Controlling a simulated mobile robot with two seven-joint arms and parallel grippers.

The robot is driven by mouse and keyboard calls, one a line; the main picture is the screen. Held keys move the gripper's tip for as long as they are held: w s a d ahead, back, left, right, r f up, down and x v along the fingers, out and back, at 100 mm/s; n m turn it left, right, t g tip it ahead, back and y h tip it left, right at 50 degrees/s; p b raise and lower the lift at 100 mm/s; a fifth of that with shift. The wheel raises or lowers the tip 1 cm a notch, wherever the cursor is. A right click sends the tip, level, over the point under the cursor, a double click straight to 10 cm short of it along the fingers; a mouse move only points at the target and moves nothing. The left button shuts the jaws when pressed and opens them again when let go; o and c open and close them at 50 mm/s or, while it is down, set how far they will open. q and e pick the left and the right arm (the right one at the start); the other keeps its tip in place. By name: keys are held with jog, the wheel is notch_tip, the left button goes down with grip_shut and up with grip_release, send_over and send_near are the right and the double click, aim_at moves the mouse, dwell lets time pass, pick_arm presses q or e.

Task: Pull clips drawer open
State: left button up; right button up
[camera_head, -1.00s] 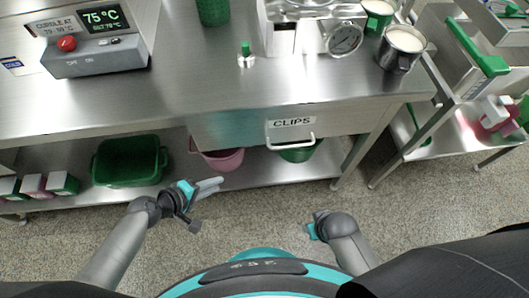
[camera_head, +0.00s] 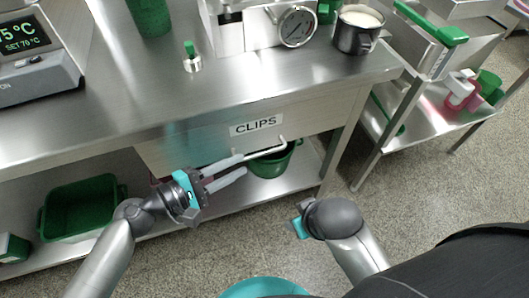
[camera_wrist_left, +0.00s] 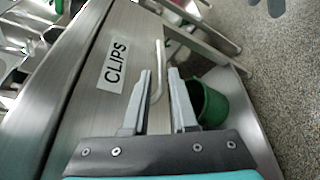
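The clips drawer (camera_head: 215,140) has a metal front under the steel table top, with a white CLIPS label (camera_head: 256,125). Its front looks flush with the table frame. The pale bar handle (camera_head: 266,152) sticks out below the label. My left gripper (camera_head: 242,164) is open, with its fingertips at the left end of the handle. In the left wrist view, the handle (camera_wrist_left: 159,62) appears between the two spread fingertips (camera_wrist_left: 160,74); contact cannot be told. My right gripper (camera_head: 299,228) is low, right of the drawer and away from it; its fingers are hidden.
A green bucket (camera_head: 270,164) stands on the lower shelf behind the handle, and a green tub (camera_head: 78,207) is farther left.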

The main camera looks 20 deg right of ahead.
aim_at(258, 155)
pick_arm(q)
jog(key=b+x, duration=0.1)
jog(key=x, duration=0.7)
jog(key=shift+a+f, duration=0.1)
jog(key=shift+w+d+f+b, duration=0.1)
jog(key=shift+w+d+b, duration=0.1)
jog(key=shift+d+b, duration=0.25)
pick_arm(e)
jog(key=shift+t, duration=0.3)
jog(key=shift+r, duration=2.05)
pick_arm(q)
grip_shut()
